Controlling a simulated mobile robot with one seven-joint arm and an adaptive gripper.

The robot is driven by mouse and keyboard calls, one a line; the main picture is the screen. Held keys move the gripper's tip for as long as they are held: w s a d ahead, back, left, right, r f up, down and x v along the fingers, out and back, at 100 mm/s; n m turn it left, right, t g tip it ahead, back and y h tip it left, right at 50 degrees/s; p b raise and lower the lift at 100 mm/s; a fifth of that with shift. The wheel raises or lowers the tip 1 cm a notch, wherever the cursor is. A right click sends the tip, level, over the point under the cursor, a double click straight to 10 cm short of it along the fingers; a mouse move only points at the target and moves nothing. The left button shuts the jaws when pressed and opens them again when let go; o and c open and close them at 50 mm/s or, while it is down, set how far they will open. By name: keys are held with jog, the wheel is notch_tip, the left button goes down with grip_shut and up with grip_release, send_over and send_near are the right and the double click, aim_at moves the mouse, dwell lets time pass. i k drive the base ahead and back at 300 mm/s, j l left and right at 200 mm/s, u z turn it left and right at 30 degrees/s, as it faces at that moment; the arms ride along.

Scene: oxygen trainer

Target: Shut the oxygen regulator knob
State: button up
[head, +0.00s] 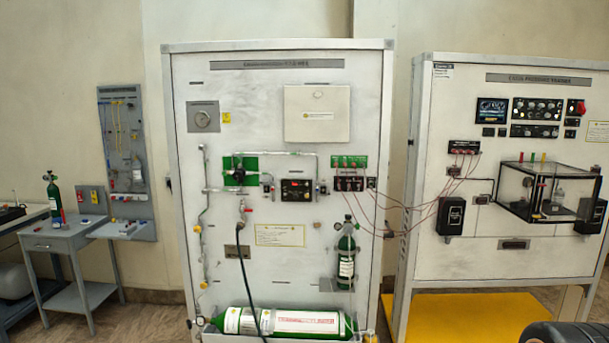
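A white oxygen trainer panel (345,90) stands upright in the middle of the head view. On its left half, a small dark knob or valve (238,171) sits in front of a green square plate (250,162), joined to metal pipes. A black panel with small controls (297,190) is to its right. I cannot tell from here which part is the oxygen regulator knob, nor whether either is open or shut.
A large green cylinder (285,324) lies along the panel's foot, and a small green bottle (346,255) hangs at its right. A black hose (239,265) hangs down the front. A second trainer (450,100) stands right; a grey table (65,242) stands left.

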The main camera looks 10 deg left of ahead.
aim_at(237, 175)
jog(key=i+j, duration=0.15)
jog(key=j, duration=0.2)
jog(key=i+j+z, duration=0.1)
jog(key=j, duration=0.3)
jog(key=i+j, duration=0.25)
jog(key=j, duration=0.15)
jog(key=i+j, duration=0.15)
jog(key=j, duration=0.2)
jog(key=i+j+z, duration=0.1)
jog(key=j, duration=0.3)
jog(key=i+j, duration=0.2)
jog(key=j, duration=0.2)
